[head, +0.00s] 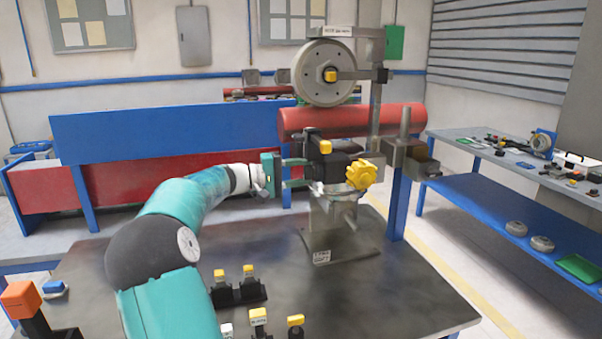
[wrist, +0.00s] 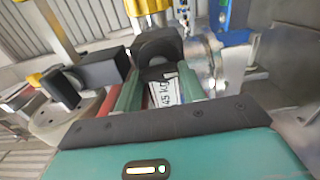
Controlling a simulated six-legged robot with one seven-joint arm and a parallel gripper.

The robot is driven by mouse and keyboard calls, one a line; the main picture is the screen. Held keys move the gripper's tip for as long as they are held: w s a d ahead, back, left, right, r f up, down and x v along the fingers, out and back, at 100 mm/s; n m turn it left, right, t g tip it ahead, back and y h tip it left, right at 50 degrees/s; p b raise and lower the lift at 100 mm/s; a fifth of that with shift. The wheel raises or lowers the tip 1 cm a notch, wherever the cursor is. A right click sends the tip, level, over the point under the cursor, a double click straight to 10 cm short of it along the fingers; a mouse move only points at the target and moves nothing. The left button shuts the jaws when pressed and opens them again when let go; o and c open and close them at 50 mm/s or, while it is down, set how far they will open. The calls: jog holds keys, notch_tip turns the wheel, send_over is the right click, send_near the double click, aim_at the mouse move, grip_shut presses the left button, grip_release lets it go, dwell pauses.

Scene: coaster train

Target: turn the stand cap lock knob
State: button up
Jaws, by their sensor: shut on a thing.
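The stand (head: 335,225) rises from a flat base plate on the dark table, with a black head on top. A black rounded part, which looks like the stand cap lock knob (wrist: 160,48), is at the left side of this head. My gripper (head: 304,173) reaches it from the left, its teal fingers level with the head. In the wrist view, the fingers of my gripper (wrist: 160,84) stand on either side of the black part and are shut on it. A white label with dark letters shows between them. The exact finger contact is partly hidden in the head view.
A large yellow knob (head: 361,174) sticks out at the right of the head, and a small yellow knob (head: 325,147) stands on top. A grey wheel (head: 323,73) hangs above. Several yellow-topped black parts (head: 249,285) stand on the near table (head: 390,290). Its right side is clear.

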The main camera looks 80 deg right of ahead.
jog(key=shift+w, duration=0.1)
jog(key=o, duration=1)
jog(key=shift+r, duration=0.1)
